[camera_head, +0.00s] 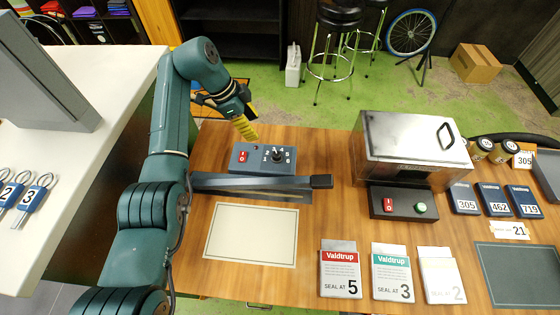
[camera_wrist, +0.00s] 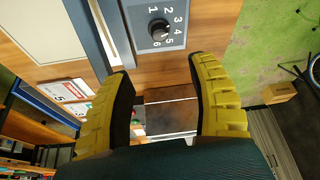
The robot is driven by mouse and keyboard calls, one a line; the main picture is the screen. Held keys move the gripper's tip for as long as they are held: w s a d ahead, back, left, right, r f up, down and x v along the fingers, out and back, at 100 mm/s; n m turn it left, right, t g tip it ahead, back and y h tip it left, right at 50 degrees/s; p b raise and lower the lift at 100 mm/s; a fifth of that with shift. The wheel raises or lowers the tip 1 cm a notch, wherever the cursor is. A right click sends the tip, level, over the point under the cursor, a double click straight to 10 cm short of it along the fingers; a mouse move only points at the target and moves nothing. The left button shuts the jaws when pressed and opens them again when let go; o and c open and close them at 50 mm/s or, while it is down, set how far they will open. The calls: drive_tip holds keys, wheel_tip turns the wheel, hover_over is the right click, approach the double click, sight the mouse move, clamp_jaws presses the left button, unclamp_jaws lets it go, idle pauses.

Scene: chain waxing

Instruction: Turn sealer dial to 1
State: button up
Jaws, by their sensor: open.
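The sealer (camera_head: 244,169) is a blue-grey box on the wooden table with a long dark bar along its front. Its black round dial (camera_head: 277,156) sits on the top face, ringed by the numbers 1 to 6. The dial also shows in the wrist view (camera_wrist: 158,29), where its pointer is too small to read surely. My gripper (camera_head: 247,132) has yellow ribbed fingers and hangs just above and behind the sealer, left of the dial. In the wrist view my gripper (camera_wrist: 160,76) is open and empty, with the dial beyond the fingertips, apart from them.
A red switch (camera_head: 243,156) is left of the dial. A pale mat (camera_head: 251,235) lies in front of the sealer. A steel machine (camera_head: 400,145) stands to the right. Valdtrup packets (camera_head: 341,270) line the table's front. Blue numbered packs (camera_head: 465,199) are at the right.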

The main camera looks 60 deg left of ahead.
sight(276, 154)
drive_tip(key=b+x, duration=0.3)
drive_tip(key=x, duration=1.2)
drive_tip(key=shift+w+d+f+b, duration=0.15)
drive_tip(key=shift+f+b, duration=0.1)
drive_tip(key=shift+b, duration=0.05)
drive_tip(key=shift+c, duration=0.4)
clamp_jaws()
